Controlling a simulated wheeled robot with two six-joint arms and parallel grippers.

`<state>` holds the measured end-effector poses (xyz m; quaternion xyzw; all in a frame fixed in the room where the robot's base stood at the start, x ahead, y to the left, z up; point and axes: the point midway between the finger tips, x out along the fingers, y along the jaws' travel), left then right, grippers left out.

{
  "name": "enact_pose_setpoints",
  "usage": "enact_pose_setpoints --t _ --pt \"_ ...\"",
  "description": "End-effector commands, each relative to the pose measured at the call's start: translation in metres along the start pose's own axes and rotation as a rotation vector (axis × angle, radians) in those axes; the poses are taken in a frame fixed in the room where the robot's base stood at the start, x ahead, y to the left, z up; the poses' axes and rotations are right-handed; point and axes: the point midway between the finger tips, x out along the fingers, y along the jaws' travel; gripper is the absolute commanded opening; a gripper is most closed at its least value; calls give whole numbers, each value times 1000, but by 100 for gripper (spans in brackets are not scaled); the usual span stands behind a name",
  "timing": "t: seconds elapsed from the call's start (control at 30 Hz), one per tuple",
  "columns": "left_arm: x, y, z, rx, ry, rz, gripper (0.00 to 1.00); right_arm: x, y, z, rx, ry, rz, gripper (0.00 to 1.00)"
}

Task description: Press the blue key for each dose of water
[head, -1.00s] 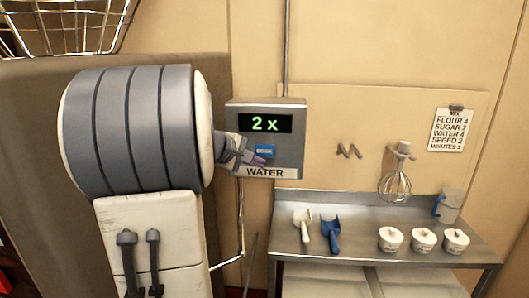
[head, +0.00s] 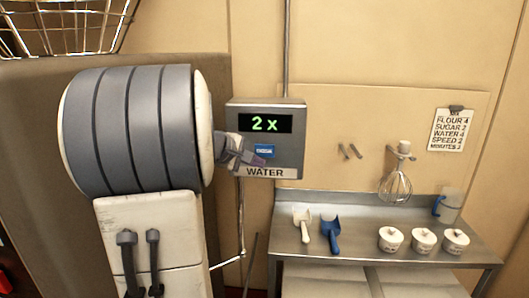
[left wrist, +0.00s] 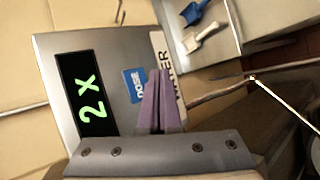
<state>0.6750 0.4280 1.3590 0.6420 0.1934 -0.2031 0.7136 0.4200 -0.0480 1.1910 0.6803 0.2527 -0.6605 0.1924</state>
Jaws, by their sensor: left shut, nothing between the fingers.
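The grey water box (head: 288,146) hangs on the wall, with a green "2 x" on its display (head: 265,124) and a "WATER" label below. Its blue key (head: 264,151) sits under the display. In the left wrist view the blue key (left wrist: 135,86) reads "DOSE". My left gripper (head: 257,160) is just left of and below the key. Its purple fingers (left wrist: 158,78) are shut and empty, pointing at the box beside the key. They seem slightly off its face, but I cannot tell the gap exactly. My right gripper is not in view.
A steel shelf (head: 360,232) at right bears a white scoop (head: 303,223), a blue scoop (head: 331,232), white tubs (head: 423,240) and a clear jug (head: 450,206). A whisk (head: 396,184) hangs above. A recipe card (head: 451,130) lists "WATER 4". A thin pipe rises above the box.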

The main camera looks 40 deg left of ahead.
Motion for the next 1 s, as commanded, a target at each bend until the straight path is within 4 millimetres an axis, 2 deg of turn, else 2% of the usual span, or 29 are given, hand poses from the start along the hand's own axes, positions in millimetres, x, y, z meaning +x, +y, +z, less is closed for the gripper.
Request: enact_pose_setpoints --t 0.17,0.27,0.37,0.4,0.53,0.6,0.67,0.7,0.83,0.9,1.0 --pt "5 -3 12 22 -23 -15 0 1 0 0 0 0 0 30" --pt "17 -12 40 78 -77 -55 0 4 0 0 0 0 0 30" --pt "32 -31 92 187 -175 -127 0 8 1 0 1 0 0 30" --pt "38 -42 117 247 -224 -162 0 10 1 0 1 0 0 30" --pt "43 -87 198 467 -391 -280 0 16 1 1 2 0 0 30" --pt "39 -116 239 602 -481 -339 0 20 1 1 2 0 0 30" --pt "31 -144 270 729 -561 -389 0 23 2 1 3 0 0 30" --pt "24 -163 290 819 -615 -420 0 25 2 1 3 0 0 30" --pt "-8 -230 338 1150 -789 -506 0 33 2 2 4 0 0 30" --pt "-27 -263 351 1332 -870 -537 0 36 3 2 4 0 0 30" --pt "-50 -302 359 1571 -963 -561 0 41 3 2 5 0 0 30"
